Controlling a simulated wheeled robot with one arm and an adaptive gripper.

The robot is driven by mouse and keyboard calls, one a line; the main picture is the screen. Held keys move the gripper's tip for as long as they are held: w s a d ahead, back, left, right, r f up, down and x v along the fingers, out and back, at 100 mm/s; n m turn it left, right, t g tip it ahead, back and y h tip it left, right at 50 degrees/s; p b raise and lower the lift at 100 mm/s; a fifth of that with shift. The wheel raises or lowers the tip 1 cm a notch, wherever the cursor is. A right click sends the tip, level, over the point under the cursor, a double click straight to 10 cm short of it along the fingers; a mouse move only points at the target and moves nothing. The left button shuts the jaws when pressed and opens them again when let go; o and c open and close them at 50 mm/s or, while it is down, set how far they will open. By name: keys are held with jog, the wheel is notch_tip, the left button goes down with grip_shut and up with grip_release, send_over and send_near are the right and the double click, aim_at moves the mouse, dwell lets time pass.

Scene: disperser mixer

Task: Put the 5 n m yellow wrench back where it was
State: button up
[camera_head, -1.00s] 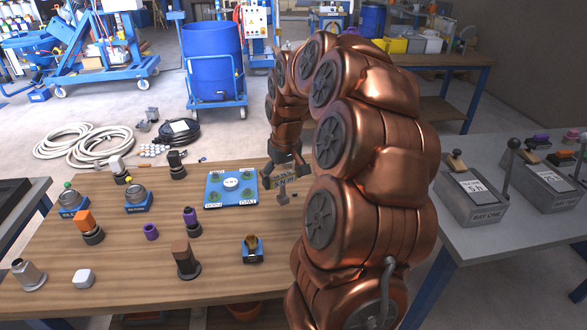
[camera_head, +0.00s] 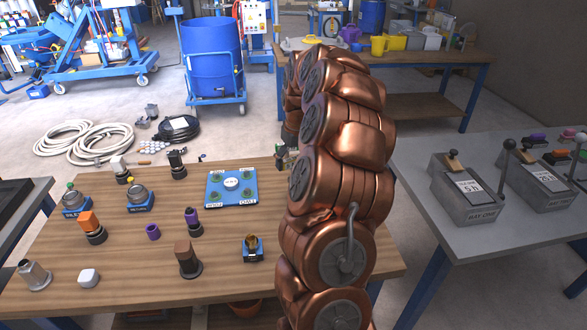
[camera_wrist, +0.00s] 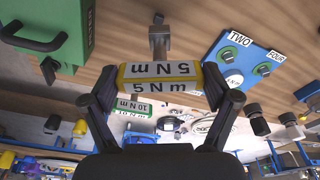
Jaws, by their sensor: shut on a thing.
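The yellow 5 N m wrench (camera_wrist: 158,72) is between the fingers of my gripper (camera_wrist: 161,84) in the wrist view. The fingers close on the two ends of its yellow, white-labelled body. Its grey metal head (camera_wrist: 159,42) points to the top of the picture. A green 10 N m wrench (camera_wrist: 133,105) shows beyond it, partly hidden by the held wrench and my gripper. In the head view my arm hides the held wrench, and I cannot make out the fingers there.
A blue plate with numbered knobs (camera_head: 231,200) lies on the wooden table (camera_head: 130,250); it also shows in the wrist view (camera_wrist: 222,50). A green box with a black handle (camera_wrist: 75,25) is close at left. Grey lever units (camera_head: 465,190) stand on the right-hand table.

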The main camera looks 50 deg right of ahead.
jog(key=shift+d+f+p, duration=0.1)
jog(key=shift+f+p, duration=0.5)
jog(key=shift+f, duration=1.2)
jog(key=shift+f, duration=0.25)
jog(key=o, duration=1)
jog(key=shift+r, duration=0.1)
jog(key=shift+r, duration=0.1)
jog(key=r, duration=0.4)
jog(key=s+r+b, duration=0.1)
jog(key=r, duration=0.3)
jog(key=r+b, duration=0.1)
jog(key=r, duration=0.3)
jog(key=shift+s+a, duration=0.3)
